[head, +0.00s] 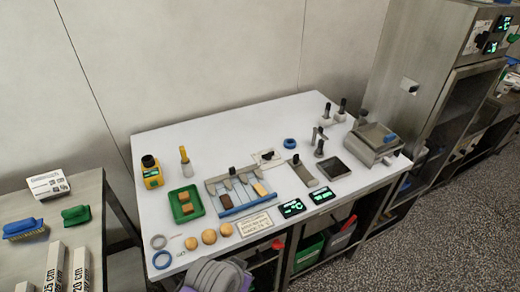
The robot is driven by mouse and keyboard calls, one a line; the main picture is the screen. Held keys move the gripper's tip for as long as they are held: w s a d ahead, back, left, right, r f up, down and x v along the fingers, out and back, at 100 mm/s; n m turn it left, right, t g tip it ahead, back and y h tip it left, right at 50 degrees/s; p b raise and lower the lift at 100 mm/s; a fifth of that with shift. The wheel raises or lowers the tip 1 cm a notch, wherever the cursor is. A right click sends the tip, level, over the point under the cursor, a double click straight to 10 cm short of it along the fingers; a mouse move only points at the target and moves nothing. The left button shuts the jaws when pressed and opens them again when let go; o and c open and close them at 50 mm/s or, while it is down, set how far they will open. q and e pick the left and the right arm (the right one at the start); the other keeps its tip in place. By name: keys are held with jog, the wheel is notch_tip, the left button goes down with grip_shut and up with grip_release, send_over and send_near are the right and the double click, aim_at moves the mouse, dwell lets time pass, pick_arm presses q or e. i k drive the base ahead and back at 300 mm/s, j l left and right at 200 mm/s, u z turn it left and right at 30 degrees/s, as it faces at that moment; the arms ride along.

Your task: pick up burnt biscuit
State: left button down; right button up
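A dark brown biscuit (227,202), the darkest one in view and likely the burnt biscuit, lies at the left of a slotted metal rack with a blue front bar (245,208) on the white table. A paler biscuit (260,189) lies at the right of the same rack. A green tray (174,212) to the left holds tan biscuit pieces (186,207). Neither of my grippers can be made out; a grey and purple rounded part, possibly of my arm, shows at the bottom edge.
The white table (225,140) has free room at its back. A yellow bottle (152,174) stands at the left. Small displays (292,208) and a metal machine (372,147) are at the right.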

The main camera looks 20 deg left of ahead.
aim_at(226, 203)
jog(key=u, duration=1.3)
